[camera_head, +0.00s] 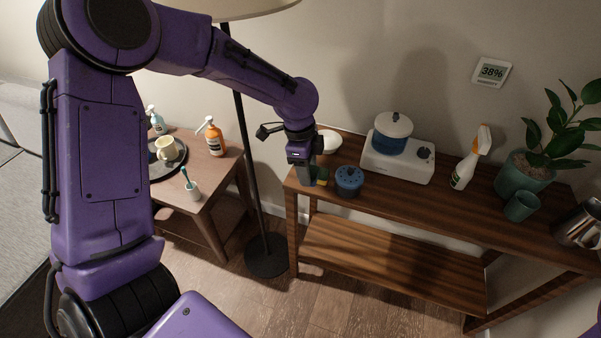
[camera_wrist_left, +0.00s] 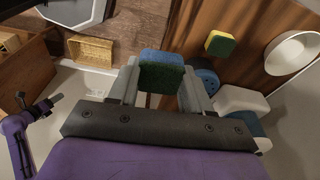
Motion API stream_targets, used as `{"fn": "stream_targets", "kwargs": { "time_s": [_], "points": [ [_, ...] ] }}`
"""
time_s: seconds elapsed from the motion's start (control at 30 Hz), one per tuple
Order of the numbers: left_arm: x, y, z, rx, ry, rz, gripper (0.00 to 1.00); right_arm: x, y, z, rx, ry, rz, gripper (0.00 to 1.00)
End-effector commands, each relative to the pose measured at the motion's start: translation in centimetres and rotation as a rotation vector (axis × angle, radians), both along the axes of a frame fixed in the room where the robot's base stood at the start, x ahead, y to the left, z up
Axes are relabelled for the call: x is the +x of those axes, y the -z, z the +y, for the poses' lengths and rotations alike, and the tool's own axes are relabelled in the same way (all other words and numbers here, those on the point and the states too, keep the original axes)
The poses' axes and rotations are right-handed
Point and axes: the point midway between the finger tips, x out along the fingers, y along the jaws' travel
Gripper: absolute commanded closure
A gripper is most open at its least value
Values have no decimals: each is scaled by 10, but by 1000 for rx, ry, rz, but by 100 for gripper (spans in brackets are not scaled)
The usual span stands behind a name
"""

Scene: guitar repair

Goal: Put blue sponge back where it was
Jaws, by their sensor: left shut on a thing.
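My left gripper (camera_head: 304,180) is at the left end of the wooden console table (camera_head: 455,211). In the left wrist view the left gripper (camera_wrist_left: 160,88) is shut on the blue sponge (camera_wrist_left: 161,57), which has a dark green scouring side. A yellow and green sponge (camera_wrist_left: 220,43) lies apart on the tabletop; in the head view it (camera_head: 323,176) shows just right of the gripper. Whether the held sponge touches the table, I cannot tell. My right gripper is not in view.
A blue lidded container (camera_head: 349,181) stands close right of the gripper, with a white bowl (camera_head: 330,140) behind. A white cooker with a blue pot (camera_head: 391,142), spray bottle (camera_head: 466,165) and plant pot (camera_head: 522,176) stand farther right. A floor lamp pole (camera_head: 247,150) rises left of the table.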

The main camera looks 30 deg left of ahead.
Motion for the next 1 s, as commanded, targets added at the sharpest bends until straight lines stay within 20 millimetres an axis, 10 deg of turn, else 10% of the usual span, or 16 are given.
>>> {"fn": "stream_targets", "kwargs": {
  "time_s": [0.6,1.0],
  "points": [
    [92,81,88,1,67,2,76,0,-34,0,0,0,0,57],
    [105,129,97,1,69,0,76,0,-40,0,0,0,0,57]
  ]
}}
